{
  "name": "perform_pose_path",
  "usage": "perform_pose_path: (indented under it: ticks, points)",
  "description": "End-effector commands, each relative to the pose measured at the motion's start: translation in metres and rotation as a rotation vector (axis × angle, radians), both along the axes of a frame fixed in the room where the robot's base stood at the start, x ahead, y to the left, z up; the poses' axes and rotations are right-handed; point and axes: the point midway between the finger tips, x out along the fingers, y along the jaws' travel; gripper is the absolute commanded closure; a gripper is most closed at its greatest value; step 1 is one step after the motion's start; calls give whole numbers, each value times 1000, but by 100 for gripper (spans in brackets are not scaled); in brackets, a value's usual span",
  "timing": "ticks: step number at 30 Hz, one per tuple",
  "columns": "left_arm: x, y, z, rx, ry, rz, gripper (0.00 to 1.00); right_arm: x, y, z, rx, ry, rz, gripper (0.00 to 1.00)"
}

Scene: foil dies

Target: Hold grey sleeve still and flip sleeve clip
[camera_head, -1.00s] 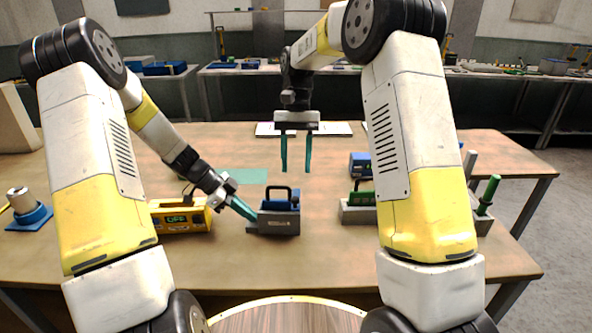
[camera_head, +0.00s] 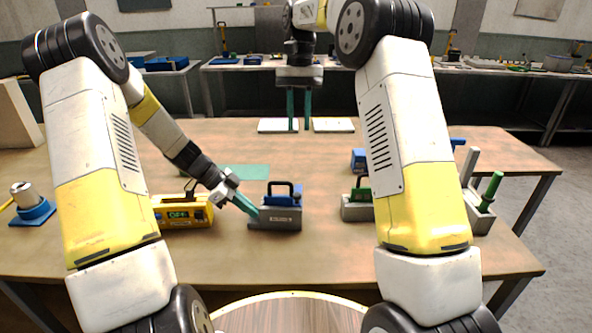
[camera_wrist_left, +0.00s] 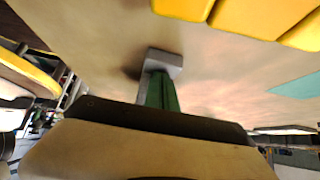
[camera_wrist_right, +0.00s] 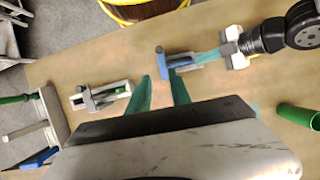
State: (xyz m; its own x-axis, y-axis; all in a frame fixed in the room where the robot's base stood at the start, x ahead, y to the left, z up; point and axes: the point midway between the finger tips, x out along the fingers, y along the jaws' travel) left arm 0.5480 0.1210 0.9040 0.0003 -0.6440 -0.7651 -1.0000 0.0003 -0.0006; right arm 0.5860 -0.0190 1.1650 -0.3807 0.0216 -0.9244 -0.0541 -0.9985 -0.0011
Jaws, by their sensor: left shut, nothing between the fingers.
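A grey sleeve (camera_head: 265,222) sits on the table with a blue part and a black loop-shaped clip (camera_head: 281,187) on top. It also shows in the right wrist view (camera_wrist_right: 185,60). My left gripper (camera_head: 253,210) is shut and empty, its teal tips at the sleeve's left end; whether they touch cannot be told. In the left wrist view its fingers (camera_wrist_left: 160,82) point at a grey block end. My right gripper (camera_head: 299,127) is open and empty, pointing down above the table, behind the sleeve. Its separated teal fingers also show in the right wrist view (camera_wrist_right: 160,92).
A yellow device with a green display (camera_head: 183,212) stands left of the sleeve. A second grey block with a green part (camera_head: 357,207) stands to the right, partly hidden by my right arm. A grey holder with a green handle (camera_head: 483,212) is further right. White plates lie behind.

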Motion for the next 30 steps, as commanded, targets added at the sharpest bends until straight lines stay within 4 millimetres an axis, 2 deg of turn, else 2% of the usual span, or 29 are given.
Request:
perform_pose_path:
  ticks: [1, 3, 5, 12, 18, 24, 30]
  points:
    - [-2, 1, -3, 4, 4, 0, 100, -2, 4, -3, 1, 1, 34, 87]
    - [-2, 1, -3, 4, 4, 0, 100, -6, 12, -11, 4, 0, 120, 100]
    - [-2, 1, -3, 4, 5, 1, 100, -11, 22, -20, 8, 1, 235, 100]
    - [-1, 2, -3, 4, 4, 2, 100, -40, 70, -69, 39, 44, 889, 100]
    - [-1, 2, -3, 4, 4, 2, 100, -62, 97, -98, 66, 120, 1345, 100]
    - [-1, 2, -3, 4, 3, 1, 100, -71, 106, -111, 79, 166, 1545, 100]
    - [-1, 2, -3, 4, 3, 1, 100, -76, 97, -132, 81, 174, 1561, 100]
